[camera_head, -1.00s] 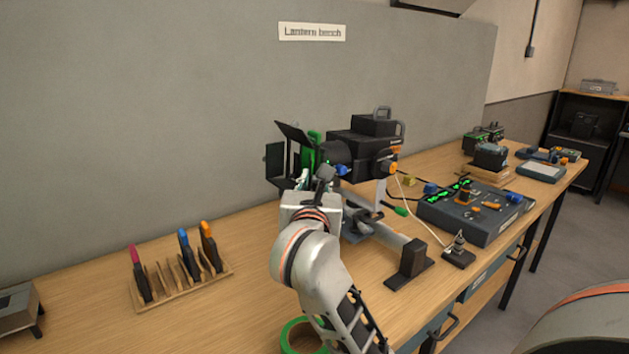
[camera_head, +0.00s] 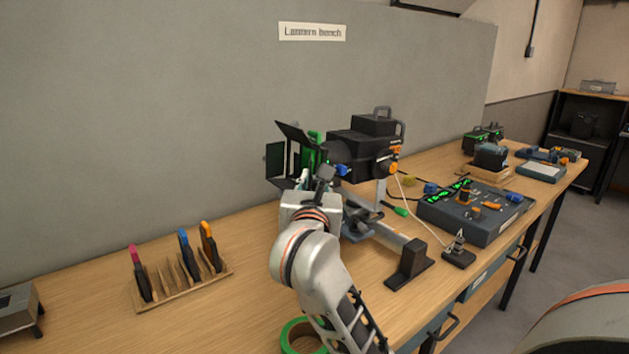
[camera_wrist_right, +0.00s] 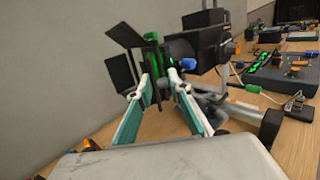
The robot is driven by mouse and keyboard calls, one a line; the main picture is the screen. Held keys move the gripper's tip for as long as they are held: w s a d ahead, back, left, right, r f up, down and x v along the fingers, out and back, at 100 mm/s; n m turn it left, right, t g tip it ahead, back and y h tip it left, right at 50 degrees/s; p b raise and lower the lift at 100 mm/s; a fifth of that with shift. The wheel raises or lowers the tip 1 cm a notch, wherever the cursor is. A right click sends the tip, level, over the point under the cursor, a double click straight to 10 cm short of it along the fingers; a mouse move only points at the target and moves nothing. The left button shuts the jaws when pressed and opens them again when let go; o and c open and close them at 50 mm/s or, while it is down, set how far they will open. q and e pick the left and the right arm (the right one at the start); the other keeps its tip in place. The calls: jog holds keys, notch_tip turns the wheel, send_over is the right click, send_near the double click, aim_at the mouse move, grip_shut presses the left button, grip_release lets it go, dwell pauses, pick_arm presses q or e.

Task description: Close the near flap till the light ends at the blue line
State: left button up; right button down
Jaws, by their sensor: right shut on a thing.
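The black lantern (camera_head: 362,150) stands on a rail on the bench, with dark flaps (camera_head: 294,140) opened out at its left end. A green part (camera_head: 315,142) shows among the flaps. My right gripper (camera_wrist_right: 158,82) reaches the flap end from the near side, its two teal-padded fingers on either side of the near flap's edge, shut on it. The grip itself is small and partly hidden; in the head view my wrist covers it. The flaps also show in the wrist view (camera_wrist_right: 124,34). I cannot make out the blue line or the edge of the light. My left gripper is out of view.
A control desk (camera_head: 478,212) with green displays stands right of the lantern, joined by a pale cable. A wooden rack (camera_head: 182,286) with coloured-handled tools lies to the left. A green tape roll (camera_head: 290,338) lies at the front. A grey wall (camera_head: 150,110) closes off the back.

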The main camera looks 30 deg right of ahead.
jog(key=c, duration=2)
grip_release()
jog(key=shift+s, duration=0.1)
jog(key=v, duration=1.2)
